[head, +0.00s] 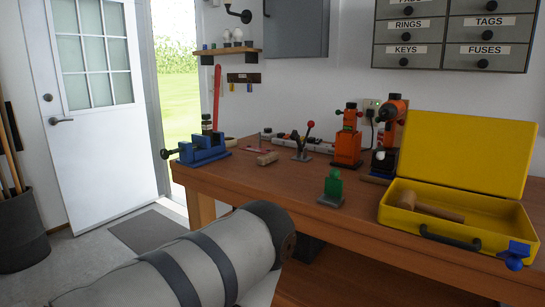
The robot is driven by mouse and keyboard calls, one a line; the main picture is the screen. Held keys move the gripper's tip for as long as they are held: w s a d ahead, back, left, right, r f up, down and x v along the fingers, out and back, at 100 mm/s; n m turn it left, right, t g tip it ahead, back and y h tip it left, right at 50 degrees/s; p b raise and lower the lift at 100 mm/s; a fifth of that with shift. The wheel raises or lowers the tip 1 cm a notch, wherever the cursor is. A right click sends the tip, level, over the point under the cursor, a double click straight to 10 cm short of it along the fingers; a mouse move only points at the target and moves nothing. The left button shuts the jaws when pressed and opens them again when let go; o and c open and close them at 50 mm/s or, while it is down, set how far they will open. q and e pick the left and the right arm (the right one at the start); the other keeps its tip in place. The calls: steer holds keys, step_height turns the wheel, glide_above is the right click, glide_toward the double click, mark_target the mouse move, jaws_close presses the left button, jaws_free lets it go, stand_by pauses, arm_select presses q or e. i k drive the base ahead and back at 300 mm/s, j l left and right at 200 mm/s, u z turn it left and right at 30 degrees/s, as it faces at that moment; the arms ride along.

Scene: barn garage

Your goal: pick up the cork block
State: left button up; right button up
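A small tan block (267,158), which looks like the cork block, lies on the wooden workbench (290,185) toward its left part, just right of the blue vise. It is small in the view, so its exact shape is hard to tell. A large grey arm link of mine with dark bands fills the lower left foreground, in front of the bench and well short of the block. Neither of my grippers shows in the head view.
A blue vise (203,149) stands left of the block. A green-topped item (332,188) stands near the front edge. Orange tools (347,140) stand behind. An open yellow toolbox (460,160) holding a mallet (430,207) is at right. The bench between is mostly clear.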

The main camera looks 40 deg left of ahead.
mark_target(267, 158)
steer(key=j+z, duration=0.15)
steer(key=j, duration=0.3)
steer(key=j+z, duration=0.15)
steer(key=j, duration=0.25)
steer(key=k+j+z, duration=0.2)
steer(key=j, duration=0.25)
steer(key=j+z, duration=0.15)
steer(key=j, duration=0.3)
steer(key=j+z, duration=0.15)
steer(key=j, duration=0.25)
steer(key=k+j+z, duration=0.15)
steer(key=j, duration=0.25)
steer(key=k+j+z, duration=0.2)
steer(key=j, duration=0.15)
